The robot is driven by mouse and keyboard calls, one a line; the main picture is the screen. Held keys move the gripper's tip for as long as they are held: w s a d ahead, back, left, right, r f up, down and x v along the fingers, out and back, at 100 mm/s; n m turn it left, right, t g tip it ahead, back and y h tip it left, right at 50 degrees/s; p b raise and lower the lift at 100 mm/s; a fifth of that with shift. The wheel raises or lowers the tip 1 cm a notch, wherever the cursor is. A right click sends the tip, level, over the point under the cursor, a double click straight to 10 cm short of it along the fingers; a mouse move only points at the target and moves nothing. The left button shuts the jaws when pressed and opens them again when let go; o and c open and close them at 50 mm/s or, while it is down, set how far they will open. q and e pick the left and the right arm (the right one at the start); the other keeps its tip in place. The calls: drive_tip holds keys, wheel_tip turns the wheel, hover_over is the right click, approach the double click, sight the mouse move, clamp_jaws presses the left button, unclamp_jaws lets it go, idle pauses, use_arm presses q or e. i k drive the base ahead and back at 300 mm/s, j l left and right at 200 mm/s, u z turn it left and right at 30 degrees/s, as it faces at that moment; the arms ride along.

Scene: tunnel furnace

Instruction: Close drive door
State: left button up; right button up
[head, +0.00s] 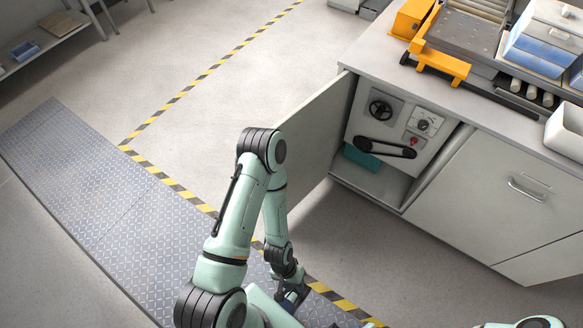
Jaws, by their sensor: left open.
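The drive door (318,122) is a flat grey panel. It stands wide open, swung out to the left of the cabinet (470,185). The open bay shows a black handwheel (381,109), a belt drive (386,148) and a dial (423,123). My left arm reaches up in front of the door and hides part of its lower left side. My left gripper (293,297) hangs low at the bottom of the picture, open and empty, below and apart from the door. My right gripper is not in view.
A closed panel with a bar handle (525,190) is right of the bay. The worktop above holds an orange frame (440,62), blue-fronted boxes (540,45) and a white bin (566,132). A ribbed floor plate (95,185) and striped tape (170,183) lie left. The floor left of the door is clear.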

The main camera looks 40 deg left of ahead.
sight(310, 130)
drive_tip(key=k+j+z, duration=0.15)
drive_tip(key=k+j, duration=0.15)
drive_tip(key=j, duration=0.15)
drive_tip(key=k+j+z, duration=0.15)
drive_tip(key=k+j, duration=0.15)
drive_tip(key=k+j+z, duration=0.1)
drive_tip(key=j, duration=0.25)
drive_tip(key=k+j, duration=0.1)
drive_tip(key=j, duration=0.3)
drive_tip(key=k+j+z, duration=0.15)
drive_tip(key=j, duration=0.2)
drive_tip(key=j+z, duration=0.1)
drive_tip(key=j, duration=0.45)
drive_tip(key=i+j+z, duration=0.1)
drive_tip(key=j, duration=0.45)
drive_tip(key=i+j, duration=0.1)
drive_tip(key=j, duration=0.25)
drive_tip(key=i+j, duration=0.1)
drive_tip(key=j, duration=0.2)
drive_tip(key=z, duration=0.05)
